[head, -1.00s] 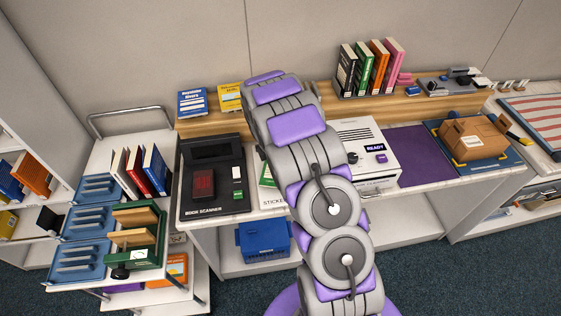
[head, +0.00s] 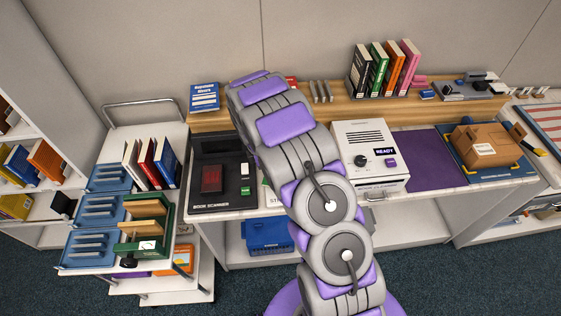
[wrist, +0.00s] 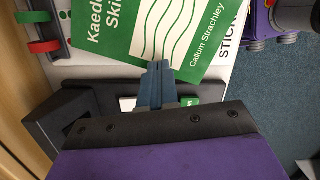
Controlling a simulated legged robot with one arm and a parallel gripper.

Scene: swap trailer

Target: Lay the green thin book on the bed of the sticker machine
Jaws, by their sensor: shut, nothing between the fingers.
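In the head view my arm hides the gripper and nearly all of the book.
The black book scanner (head: 210,195) sits left of my arm. A rack on the wooden shelf holds upright books, one of them green (head: 378,70). A purple mat (head: 428,160) right of the white machine is clear. A cardboard box (head: 484,146) lies beyond it.

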